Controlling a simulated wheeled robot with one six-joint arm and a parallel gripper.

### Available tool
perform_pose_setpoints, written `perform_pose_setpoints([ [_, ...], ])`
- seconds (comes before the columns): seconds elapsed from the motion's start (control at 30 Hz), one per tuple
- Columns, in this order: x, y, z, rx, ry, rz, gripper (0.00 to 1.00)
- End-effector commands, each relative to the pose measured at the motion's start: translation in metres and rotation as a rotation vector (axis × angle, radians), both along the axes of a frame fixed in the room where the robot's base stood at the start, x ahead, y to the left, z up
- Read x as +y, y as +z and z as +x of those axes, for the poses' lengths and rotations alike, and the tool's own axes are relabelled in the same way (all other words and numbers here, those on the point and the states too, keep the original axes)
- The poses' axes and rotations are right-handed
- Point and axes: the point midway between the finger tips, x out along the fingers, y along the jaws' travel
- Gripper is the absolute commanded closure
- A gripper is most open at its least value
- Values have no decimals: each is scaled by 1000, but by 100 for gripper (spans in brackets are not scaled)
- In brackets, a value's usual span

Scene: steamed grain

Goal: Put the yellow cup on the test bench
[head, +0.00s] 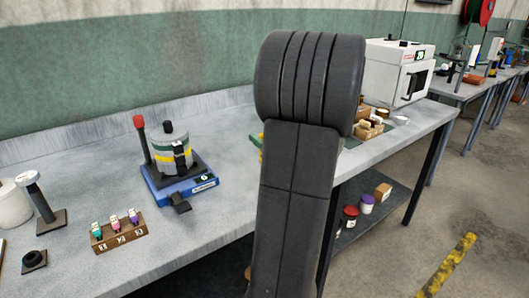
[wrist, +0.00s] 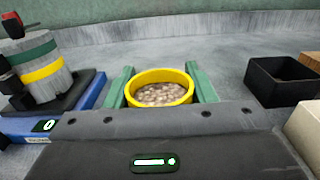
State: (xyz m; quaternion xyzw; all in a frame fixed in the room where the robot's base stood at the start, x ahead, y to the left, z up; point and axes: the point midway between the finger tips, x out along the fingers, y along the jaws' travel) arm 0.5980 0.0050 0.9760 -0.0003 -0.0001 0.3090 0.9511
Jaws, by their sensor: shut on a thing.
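The yellow cup (wrist: 161,77), filled with pale grains, is between the green fingers of my gripper (wrist: 162,82) in the wrist view. My gripper is shut on it, and the cup looks upright. In the head view my arm hides most of the cup and gripper; only small green and yellow bits show at its left edge. The cup is over or on the grey bench (head: 100,160); I cannot tell whether its base touches the top. The lower part of the cup is hidden in the wrist view.
A blue-based device with a striped cylinder (head: 172,150) stands left of the cup. A wooden rack (head: 118,236) of small vials is at the front left. A black open box (wrist: 282,80) is to the right. A white oven-like machine (head: 396,70) stands farther right.

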Motion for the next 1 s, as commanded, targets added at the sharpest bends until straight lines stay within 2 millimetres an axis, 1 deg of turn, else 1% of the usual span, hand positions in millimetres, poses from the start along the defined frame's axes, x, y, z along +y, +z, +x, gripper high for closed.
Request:
perform_pose_setpoints([
  [0.2, 0, -29, 0, 5, 0, 2, 80],
  [0.27, 0, -36, 0, 3, -1, 3, 80],
  [0.53, 0, -37, 0, -1, 0, 1, 80],
  [0.67, 0, -42, 0, 0, 0, 0, 80],
  [0.7, 0, -40, 0, 0, 0, 0, 42],
  [0.77, 0, -40, 0, 1, 0, 1, 31],
  [0.8, 0, -40, 0, 1, 0, 1, 28],
  [1.0, 0, -40, 0, 1, 0, 1, 28],
])
